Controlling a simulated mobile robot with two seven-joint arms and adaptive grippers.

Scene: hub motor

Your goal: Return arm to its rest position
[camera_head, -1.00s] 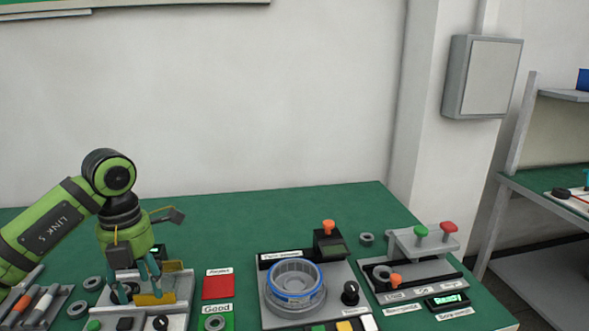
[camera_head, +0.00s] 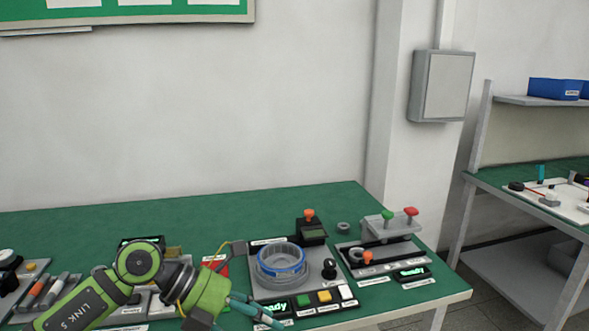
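My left arm comes in from the lower left, green and black with "LINK 5" on it. Its gripper (camera_head: 256,312) points right and down, low over the front of the green table (camera_head: 180,202). The teal fingers lie close together in this view, and nothing clear shows between them; whether they are shut I cannot tell. The wrist and forearm cover most of the station behind them. My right arm and gripper are not in view.
Right of the gripper stands a station with a round grey and blue hub part (camera_head: 281,262) and several coloured buttons. Further right is a fixture (camera_head: 392,224) with green and red knobs. Tools (camera_head: 45,290) lie at left. The table's back is clear.

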